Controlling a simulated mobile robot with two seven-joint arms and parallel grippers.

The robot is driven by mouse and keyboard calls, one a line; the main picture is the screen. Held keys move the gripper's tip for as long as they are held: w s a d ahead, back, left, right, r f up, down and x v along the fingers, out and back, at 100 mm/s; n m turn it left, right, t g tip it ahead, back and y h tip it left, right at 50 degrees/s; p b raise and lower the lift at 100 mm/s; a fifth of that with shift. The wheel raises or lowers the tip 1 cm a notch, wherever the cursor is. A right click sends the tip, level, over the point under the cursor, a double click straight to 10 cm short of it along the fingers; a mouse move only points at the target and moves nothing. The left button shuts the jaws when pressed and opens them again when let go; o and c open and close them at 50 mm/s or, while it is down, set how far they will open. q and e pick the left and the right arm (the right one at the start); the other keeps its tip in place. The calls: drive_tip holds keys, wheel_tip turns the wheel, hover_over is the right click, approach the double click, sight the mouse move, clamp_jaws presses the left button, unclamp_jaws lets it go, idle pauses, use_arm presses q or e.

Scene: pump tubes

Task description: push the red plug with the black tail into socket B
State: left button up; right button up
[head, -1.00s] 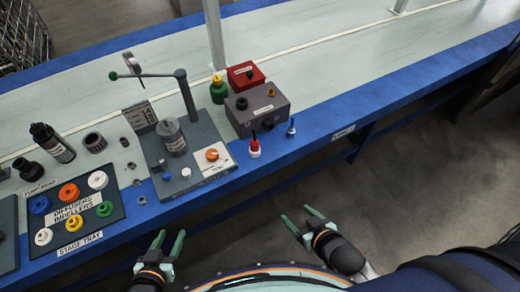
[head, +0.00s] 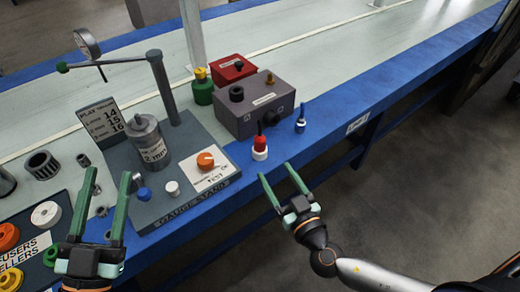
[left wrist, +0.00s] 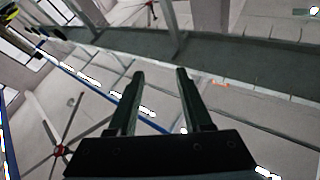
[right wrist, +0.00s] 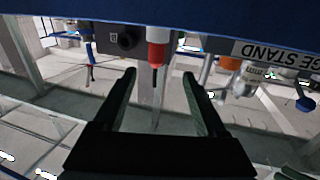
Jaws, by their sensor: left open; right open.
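The red plug (head: 260,143) with its black tail pointing up stands on a white base on the blue front edge of the table. It also shows in the right wrist view (right wrist: 157,52), between the finger lines. The grey box (head: 252,104) behind it has dark round openings on its front; I cannot read which is socket B. My left gripper (head: 106,175) is open and empty, near the gauge stand's left side.
A blue plug (head: 300,122) stands right of the red one. The gauge stand (head: 175,205) with its post and orange knob is to the left. A red box (head: 232,68) and green bottle (head: 203,88) stand behind. The table right of the blue plug is clear.

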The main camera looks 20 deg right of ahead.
sight(262, 145)
drive_tip(key=w, duration=0.4)
drive_tip(key=w+p, duration=0.1)
drive_tip(key=w, duration=0.1)
drive_tip(key=shift+w+a+r, duration=0.1)
drive_tip(key=shift+w+a, duration=0.2)
drive_tip(key=shift+a, duration=0.1)
drive_tip(key=w, duration=0.3)
drive_tip(key=w+p, duration=0.1)
drive_tip(key=shift+w+r, duration=0.15)
drive_tip(key=shift+r, duration=0.1)
use_arm(q)
wheel_tip(262, 145, down, 11)
drive_tip(key=w+n+g+y, duration=0.1)
drive_tip(key=n+g+y, duration=0.1)
drive_tip(key=g+y, duration=0.1)
drive_tip(key=shift+w+a+f+n+g+y, duration=0.2)
drive_tip(key=shift+w+a+n+g+y, duration=0.15)
drive_tip(key=shift+g, duration=0.25)
use_arm(e)
drive_tip(key=shift+w+f, duration=0.1)
drive_tip(key=shift+w, duration=0.35)
use_arm(q)
drive_tip(key=shift+a, duration=0.1)
use_arm(e)
clamp_jaws()
